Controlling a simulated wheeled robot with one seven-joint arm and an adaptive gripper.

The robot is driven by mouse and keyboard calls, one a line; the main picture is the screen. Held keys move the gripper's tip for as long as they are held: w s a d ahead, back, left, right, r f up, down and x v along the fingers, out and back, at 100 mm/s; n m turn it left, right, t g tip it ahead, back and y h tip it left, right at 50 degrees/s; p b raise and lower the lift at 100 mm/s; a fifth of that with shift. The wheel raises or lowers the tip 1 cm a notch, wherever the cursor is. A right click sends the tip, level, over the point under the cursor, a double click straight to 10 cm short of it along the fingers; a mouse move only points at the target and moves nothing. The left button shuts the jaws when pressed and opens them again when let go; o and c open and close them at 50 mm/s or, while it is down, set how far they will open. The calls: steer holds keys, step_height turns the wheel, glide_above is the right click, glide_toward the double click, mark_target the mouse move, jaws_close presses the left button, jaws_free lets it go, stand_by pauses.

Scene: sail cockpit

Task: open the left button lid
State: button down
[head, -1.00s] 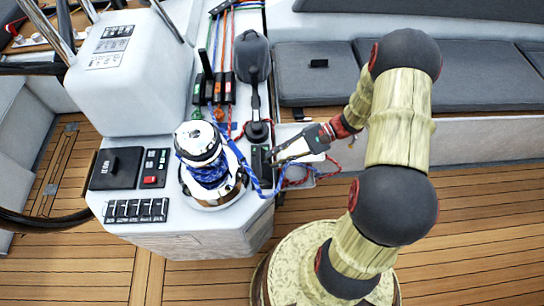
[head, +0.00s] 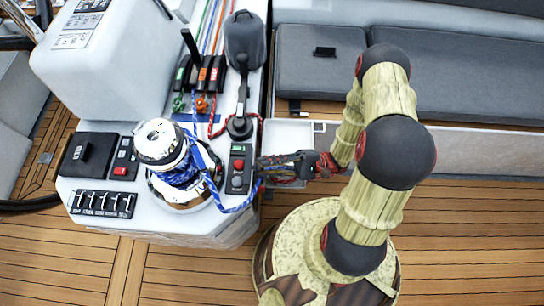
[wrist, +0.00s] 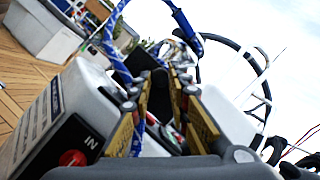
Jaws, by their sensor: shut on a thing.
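A small black button panel (head: 238,168) sits at the right edge of the white console, with a red button (head: 239,165) above a grey one. My gripper (head: 262,166) is just right of this panel, low at the console's edge. In the wrist view my gripper's gold-padded fingers (wrist: 160,105) are close together on a thing too hidden to name for sure. A red button (wrist: 72,158) on a dark panel marked "IN" shows left of the fingers there. I cannot make out a separate lid clearly in either view.
A chrome winch (head: 165,165) with blue rope stands left of the panel; the rope (head: 235,208) loops near my gripper. A black lever (head: 241,110) rises behind the panel. A second panel with a red switch (head: 123,158) lies farther left. Open wooden deck is in front.

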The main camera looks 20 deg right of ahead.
stand_by(0.5)
steer(key=c, duration=1.9)
jaws_free()
steer(key=shift+f, duration=0.1)
steer(key=shift+d, duration=0.15)
steer(key=v, duration=1.1)
steer(key=shift+d+f, duration=0.3)
steer(key=shift+f, duration=0.05)
steer(key=shift+c, duration=0.7)
